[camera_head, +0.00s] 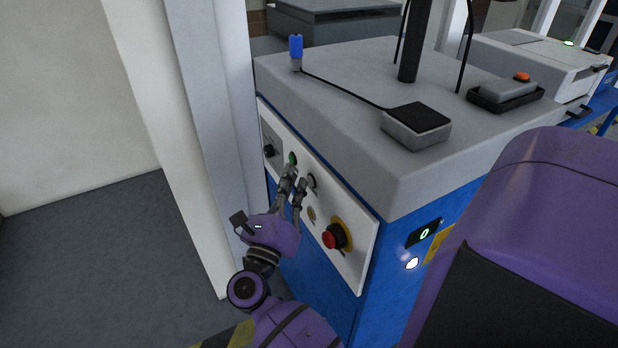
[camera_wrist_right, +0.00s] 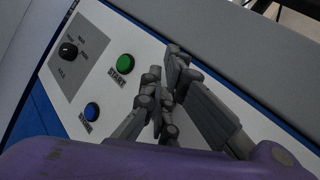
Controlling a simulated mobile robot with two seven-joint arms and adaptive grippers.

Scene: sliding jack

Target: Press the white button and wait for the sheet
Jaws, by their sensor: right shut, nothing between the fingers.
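A small round white lit button (camera_head: 411,263) sits on the blue side of the machine, below a black display (camera_head: 424,233) that reads 0. My right gripper (camera_head: 297,176) is shut and empty in front of the white control panel (camera_head: 352,268), left of and above the white button and apart from it. Its fingertips overlap the panel near the green START button (camera_head: 292,158); I cannot tell whether they touch the panel. In the right wrist view the shut fingers (camera_wrist_right: 164,75) are just right of the green button (camera_wrist_right: 125,63). No sheet is recognisable. My left gripper is not in view.
The panel also bears a black knob (camera_head: 268,150), a red emergency stop (camera_head: 332,239) on yellow and, in the wrist view, a blue button (camera_wrist_right: 92,109). A pale post (camera_head: 205,130) stands close on the left. A grey box with an orange button (camera_head: 522,77) lies on top.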

